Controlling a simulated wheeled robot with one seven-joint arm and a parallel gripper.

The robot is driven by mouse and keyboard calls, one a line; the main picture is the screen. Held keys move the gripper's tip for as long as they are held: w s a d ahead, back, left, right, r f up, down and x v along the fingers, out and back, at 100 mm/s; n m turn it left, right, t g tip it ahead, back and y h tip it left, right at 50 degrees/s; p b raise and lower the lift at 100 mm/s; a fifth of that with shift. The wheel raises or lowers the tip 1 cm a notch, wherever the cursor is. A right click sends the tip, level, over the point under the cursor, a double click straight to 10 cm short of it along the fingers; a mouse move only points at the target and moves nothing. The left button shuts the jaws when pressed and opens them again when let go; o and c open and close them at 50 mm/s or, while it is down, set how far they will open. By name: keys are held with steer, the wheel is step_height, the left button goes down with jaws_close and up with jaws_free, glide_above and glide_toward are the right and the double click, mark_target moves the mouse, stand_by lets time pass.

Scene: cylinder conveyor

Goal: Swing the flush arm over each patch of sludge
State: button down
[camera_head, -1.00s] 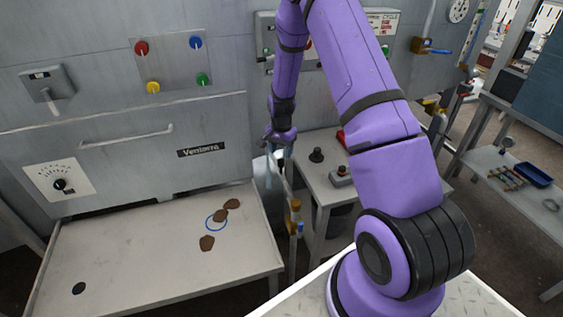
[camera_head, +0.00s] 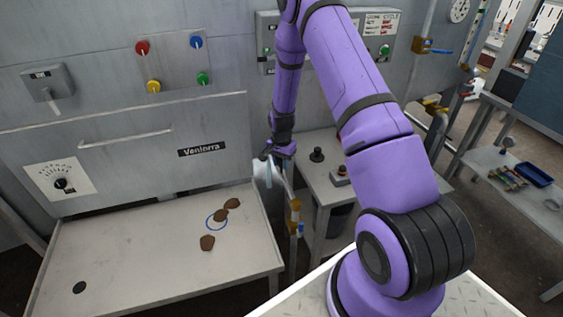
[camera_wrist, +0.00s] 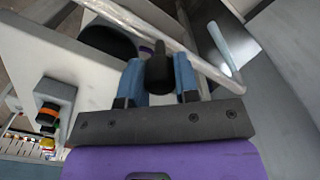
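Three brown sludge patches lie on the grey tray (camera_head: 110,265) in the head view: one (camera_head: 232,203) at the back, one (camera_head: 220,215) inside or on a blue ring, and one (camera_head: 207,242) nearer the front. The flush arm (camera_head: 286,186) stands at the tray's right edge, with a pale spout at its upper end. My gripper (camera_head: 270,160) is at its top, right of the patches. In the wrist view, the blue fingers of my gripper (camera_wrist: 159,80) stand on both sides of a black knob (camera_wrist: 159,68); I cannot tell if they press on it.
A drain hole (camera_head: 79,287) is at the tray's front left. A grey panel with a handle and dial (camera_head: 62,184) rises behind. A small table (camera_head: 325,185) with black knobs stands right of the flush arm.

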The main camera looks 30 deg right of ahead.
steer(key=shift+a, duration=0.15)
steer(key=shift+w+a+n, duration=0.15)
steer(key=shift+a+n, duration=0.25)
steer(key=shift+a, duration=0.1)
steer(key=a+n, duration=0.6)
steer(key=a, duration=0.2)
steer(key=shift+s, duration=0.25)
steer(key=c, duration=0.8)
jaws_free()
steer(key=shift+c, duration=0.2)
steer(key=shift+r, duration=0.1)
